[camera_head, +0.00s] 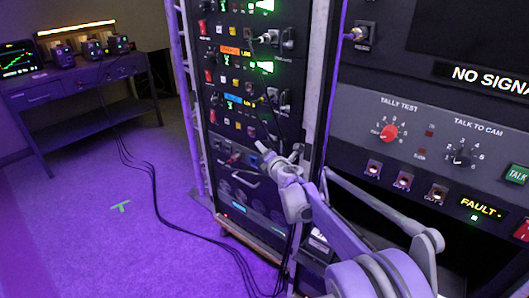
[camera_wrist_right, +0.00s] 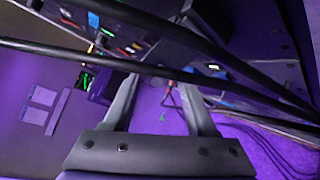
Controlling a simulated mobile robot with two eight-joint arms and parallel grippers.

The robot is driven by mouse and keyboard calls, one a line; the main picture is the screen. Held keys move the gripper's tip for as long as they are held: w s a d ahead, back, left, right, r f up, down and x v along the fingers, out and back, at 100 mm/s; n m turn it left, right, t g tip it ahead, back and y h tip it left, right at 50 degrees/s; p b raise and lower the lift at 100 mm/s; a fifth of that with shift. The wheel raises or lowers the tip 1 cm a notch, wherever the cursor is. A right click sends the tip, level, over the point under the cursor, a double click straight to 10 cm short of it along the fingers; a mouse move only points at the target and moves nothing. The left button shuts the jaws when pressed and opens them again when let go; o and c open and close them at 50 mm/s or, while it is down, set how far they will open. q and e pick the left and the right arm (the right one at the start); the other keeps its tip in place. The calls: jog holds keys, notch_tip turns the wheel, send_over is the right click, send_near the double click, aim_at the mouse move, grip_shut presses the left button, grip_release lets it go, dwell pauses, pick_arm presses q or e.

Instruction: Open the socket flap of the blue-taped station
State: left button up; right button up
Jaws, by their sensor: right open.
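The equipment rack (camera_head: 248,190) stands in the middle of the head view, with stacked panels of lit displays, buttons and sockets. My right gripper (camera_head: 278,153) is in front of the rack's lower middle panels. In the right wrist view the right gripper (camera_wrist_right: 163,98) has its fingers apart with nothing between them. My left gripper is out of view.
Black cables (camera_wrist_right: 150,68) cross the right wrist view close to the fingers. A console (camera_head: 430,130) with knobs and a FAULT light stands at right. A bench (camera_head: 85,85) with small devices is at back left. Cables (camera_head: 150,195) trail over the otherwise open floor.

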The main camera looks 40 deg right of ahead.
notch_tip(320, 180, up, 10)
jog(key=p, duration=0.2)
jog(key=shift+p, duration=0.3)
